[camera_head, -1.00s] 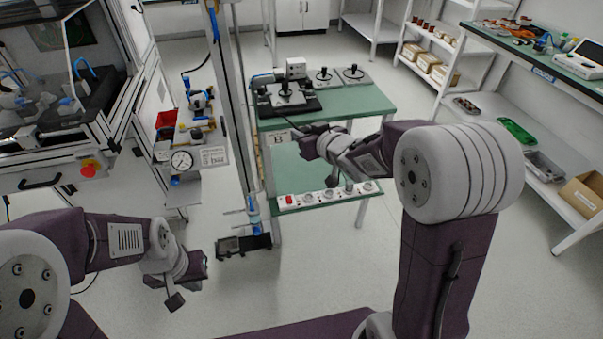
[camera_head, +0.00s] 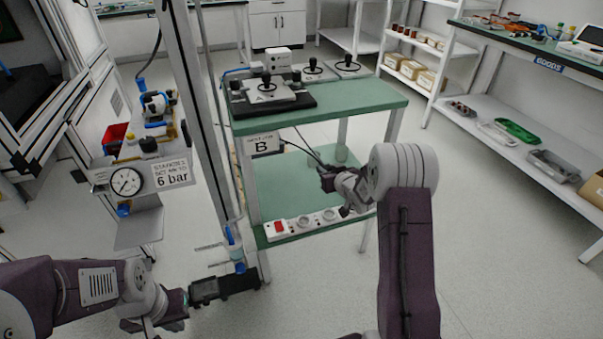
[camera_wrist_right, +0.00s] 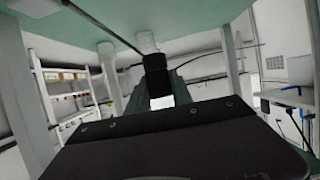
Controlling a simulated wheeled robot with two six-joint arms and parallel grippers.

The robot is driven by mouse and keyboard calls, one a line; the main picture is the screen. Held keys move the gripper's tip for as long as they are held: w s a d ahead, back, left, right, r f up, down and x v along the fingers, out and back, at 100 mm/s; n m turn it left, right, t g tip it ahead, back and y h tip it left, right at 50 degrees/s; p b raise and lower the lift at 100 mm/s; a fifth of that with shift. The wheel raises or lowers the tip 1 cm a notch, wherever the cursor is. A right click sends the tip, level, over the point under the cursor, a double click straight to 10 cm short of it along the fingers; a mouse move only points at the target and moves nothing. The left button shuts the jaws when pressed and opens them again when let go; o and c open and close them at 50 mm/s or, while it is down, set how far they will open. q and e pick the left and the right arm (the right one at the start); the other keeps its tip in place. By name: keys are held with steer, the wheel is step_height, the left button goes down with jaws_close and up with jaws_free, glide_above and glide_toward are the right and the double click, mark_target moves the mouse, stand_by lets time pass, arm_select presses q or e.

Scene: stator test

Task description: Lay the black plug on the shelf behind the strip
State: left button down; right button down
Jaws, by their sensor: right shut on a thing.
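The white power strip (camera_head: 310,222) with a red switch runs along the front edge of the green lower shelf (camera_head: 285,183). My right gripper (camera_head: 327,178) is beyond the strip, over the shelf and under the bench top. It is shut on the black plug, which shows in the right wrist view (camera_wrist_right: 155,75) at the end of the gripper. A dark cable (camera_wrist_right: 100,25) runs from the plug up to the left. In the head view the plug is too small to separate from the gripper. My left gripper (camera_head: 183,308) is low at the left, away from the shelf; its jaws are unclear.
The green bench top (camera_head: 350,108) with a fixture (camera_head: 270,92) is above the shelf. A metal upright (camera_head: 195,110) and a pressure gauge (camera_head: 126,181) stand to the left. The shelf surface has free room.

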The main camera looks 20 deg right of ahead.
steer(key=shift+a+f+b, duration=0.25)
steer(key=shift+a+b, duration=0.1)
steer(key=b, duration=0.6)
glide_above(292, 199)
steer(key=f, duration=0.6)
steer(key=shift+s+d+f, duration=0.15)
steer(key=shift+s+d, duration=0.1)
steer(key=shift+d, duration=0.15)
steer(key=shift+w+a, duration=0.2)
steer(key=shift+a, duration=0.2)
step_height(292, 199, down, 5)
steer(key=b, duration=0.3)
steer(key=shift+r+b, duration=0.2)
steer(key=shift+b, duration=0.1)
steer(key=shift+r, duration=0.3)
steer(key=shift+f, duration=0.2)
steer(key=c, duration=1.1)
jaws_free()
steer(key=shift+c, duration=0.2)
steer(key=shift+r, duration=0.1)
